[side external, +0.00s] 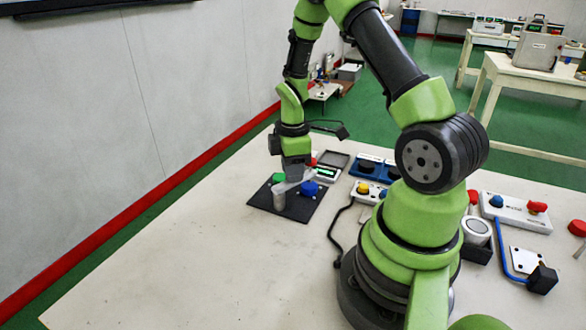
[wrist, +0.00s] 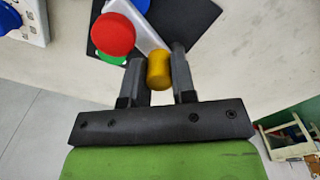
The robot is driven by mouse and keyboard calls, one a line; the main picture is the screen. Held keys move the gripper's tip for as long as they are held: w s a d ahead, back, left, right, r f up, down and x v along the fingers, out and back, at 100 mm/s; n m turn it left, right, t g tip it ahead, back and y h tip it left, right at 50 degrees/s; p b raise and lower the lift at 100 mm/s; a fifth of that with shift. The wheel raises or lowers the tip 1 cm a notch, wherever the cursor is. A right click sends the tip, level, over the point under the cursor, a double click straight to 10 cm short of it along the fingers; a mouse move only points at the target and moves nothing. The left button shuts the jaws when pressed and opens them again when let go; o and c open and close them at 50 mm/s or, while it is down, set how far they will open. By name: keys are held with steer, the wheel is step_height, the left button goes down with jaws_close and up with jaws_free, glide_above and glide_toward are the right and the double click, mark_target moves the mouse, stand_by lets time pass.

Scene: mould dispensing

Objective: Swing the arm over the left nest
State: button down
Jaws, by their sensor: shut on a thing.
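My gripper (wrist: 159,72) is shut on a small yellow cylinder (wrist: 158,70), which sits between the two fingers in the wrist view. In the side view my gripper (side external: 296,172) hangs low over a black mat (side external: 262,201). There I cannot make out the held cylinder. I cannot tell which part is the left nest.
A shallow dark tray (side external: 333,159) lies behind the mat. A white box with a yellow knob (side external: 363,188) and blue units (side external: 370,165) stand right of it. A black cable (side external: 335,235) runs across the table. The table's front left is clear.

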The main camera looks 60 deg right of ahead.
steer(key=c, duration=0.9)
jaws_free()
steer(key=shift+c, duration=0.2)
steer(key=shift+r, duration=0.1)
step_height(320, 180, up, 10)
steer(key=shift+f, duration=0.1)
steer(key=shift+a+r, duration=0.15)
steer(key=shift+r, duration=0.05)
steer(key=s+a+r+m+t, duration=0.35)
steer(key=a+r+m, duration=0.25)
steer(key=a+r, duration=0.4)
steer(key=s+a+r+m+t+y, duration=0.2)
steer(key=s+a+r+m+t, duration=0.1)
steer(key=s+a, duration=0.4)
steer(key=r+m, duration=0.1)
steer(key=m, duration=0.1)
steer(key=shift+m+t, duration=0.35)
steer(key=shift+m, duration=0.05)
